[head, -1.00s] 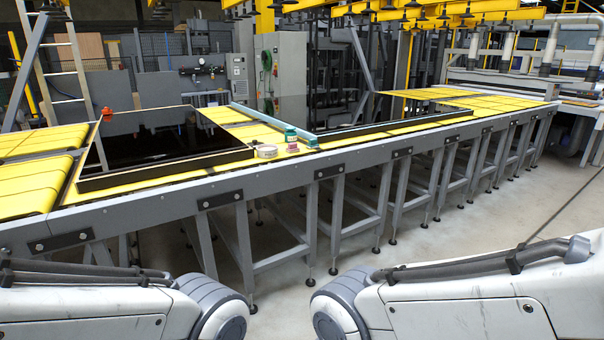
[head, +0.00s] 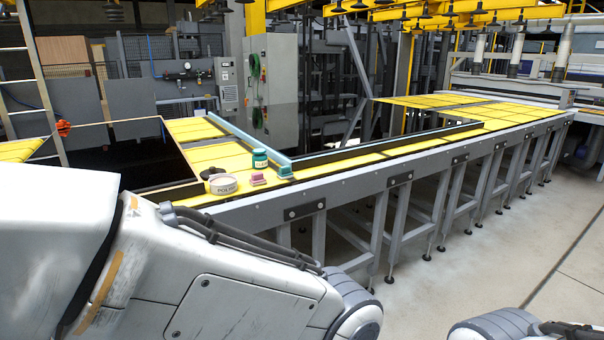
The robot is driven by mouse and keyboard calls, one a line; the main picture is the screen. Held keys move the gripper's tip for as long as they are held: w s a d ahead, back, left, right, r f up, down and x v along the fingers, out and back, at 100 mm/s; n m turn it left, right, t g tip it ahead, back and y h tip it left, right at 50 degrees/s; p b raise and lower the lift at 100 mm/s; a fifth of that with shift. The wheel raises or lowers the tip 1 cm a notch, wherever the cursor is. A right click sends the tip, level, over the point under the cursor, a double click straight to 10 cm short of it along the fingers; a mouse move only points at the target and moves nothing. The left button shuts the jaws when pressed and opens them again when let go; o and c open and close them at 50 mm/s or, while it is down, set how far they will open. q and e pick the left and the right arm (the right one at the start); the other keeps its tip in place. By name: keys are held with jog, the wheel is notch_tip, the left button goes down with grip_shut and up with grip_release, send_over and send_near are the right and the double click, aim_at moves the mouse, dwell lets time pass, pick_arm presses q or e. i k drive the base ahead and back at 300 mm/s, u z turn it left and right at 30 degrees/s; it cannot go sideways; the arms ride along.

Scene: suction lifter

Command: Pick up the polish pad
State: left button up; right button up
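A small group of items stands on the near edge of the conveyor table (head: 225,158) in the head view. There is a round white tin (head: 223,186) with lettering that seems to begin "POLI", a small pink block (head: 257,179), a teal jar (head: 260,161) and a small teal block (head: 285,172). A black item (head: 212,173) lies behind the white tin. I cannot tell for certain which of these is the polish pad. Neither of my grippers shows; only parts of my arms are in view, apart from the items.
A dark framed panel (head: 110,160) lies left of the items, and another dark panel with a black edge (head: 385,145) lies to the right. A blue-grey bar (head: 248,137) runs behind the items. Yellow overhead beams with suction cups (head: 440,12) hang above. The floor (head: 480,255) at right is clear.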

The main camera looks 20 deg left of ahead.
aim_at(258, 179)
jog(key=u, duration=0.25)
jog(key=i, duration=1.85)
jog(key=u, duration=0.55)
